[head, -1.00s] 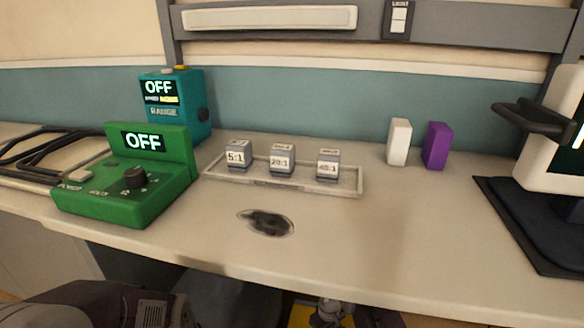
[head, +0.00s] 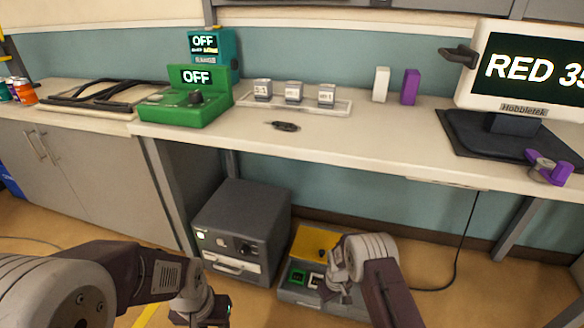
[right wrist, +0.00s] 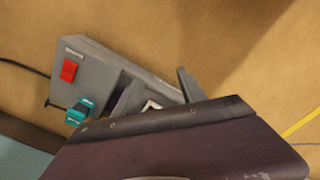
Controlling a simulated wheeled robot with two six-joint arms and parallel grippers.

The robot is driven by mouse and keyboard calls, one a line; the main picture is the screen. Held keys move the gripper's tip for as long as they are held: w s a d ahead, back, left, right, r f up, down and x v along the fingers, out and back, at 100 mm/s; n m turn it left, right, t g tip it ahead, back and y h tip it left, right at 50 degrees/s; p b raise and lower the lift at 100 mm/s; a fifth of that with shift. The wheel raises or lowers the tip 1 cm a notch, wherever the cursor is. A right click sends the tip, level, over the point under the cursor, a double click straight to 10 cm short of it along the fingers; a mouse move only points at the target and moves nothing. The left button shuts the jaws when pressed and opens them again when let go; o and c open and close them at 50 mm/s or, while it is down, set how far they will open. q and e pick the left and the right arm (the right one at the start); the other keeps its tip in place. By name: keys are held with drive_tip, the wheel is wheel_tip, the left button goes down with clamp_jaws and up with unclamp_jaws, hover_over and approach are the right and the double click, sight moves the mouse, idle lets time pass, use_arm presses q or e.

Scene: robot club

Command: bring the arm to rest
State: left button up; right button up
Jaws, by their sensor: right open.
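My right arm comes up from the bottom of the head view, and its gripper (head: 338,288) hangs low in front of the bench, above a grey floor box. The gripper is open, and I see nothing held in it. In the right wrist view a dark arm link or wrist housing covers much of the picture, and only a grey finger (right wrist: 187,86) shows past it. My left gripper (head: 203,309) is at the bottom edge of the head view, partly cut off; its jaws cannot be made out.
The grey box (head: 300,292) with a yellow top panel stands on the floor beside a dark grey cabinet (head: 240,226). The bench (head: 370,135) bears a green OFF device (head: 185,108), a tray of marked blocks (head: 340,108) and a monitor (head: 530,65) reading "RED 3…".

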drive_tip(key=w+r+t+p, duration=0.1)
drive_tip(key=w+r, duration=0.2)
drive_tip(key=r, duration=0.5)
drive_tip(key=w+r+t+p, duration=0.15)
drive_tip(key=w+r, duration=0.25)
drive_tip(key=r, duration=0.5)
drive_tip(key=s+d+r+m+t+p, duration=0.1)
drive_tip(key=s+r, duration=0.2)
drive_tip(key=r, duration=0.3)
drive_tip(key=s+d+r, duration=0.2)
drive_tip(key=r, duration=0.4)
drive_tip(key=s+r+m+p, duration=0.1)
drive_tip(key=s+r, duration=0.2)
drive_tip(key=s, duration=0.3)
drive_tip(key=s+r+m, duration=0.1)
drive_tip(key=s+r, duration=0.2)
drive_tip(key=s, duration=0.2)
drive_tip(key=s+d+f+m+g, duration=0.15)
drive_tip(key=s+f, duration=0.25)
drive_tip(key=s, duration=0.8)
use_arm(q)
wheel_tip(320, 180, up, 43)
drive_tip(key=p, duration=3.8)
drive_tip(key=shift+f, duration=0.15)
use_arm(e)
wheel_tip(320, 180, up, 38)
drive_tip(key=m, duration=0.1)
drive_tip(key=shift+w+a+r+g, duration=0.15)
drive_tip(key=shift+w+a+g, duration=0.1)
drive_tip(key=shift+w+g, duration=0.2)
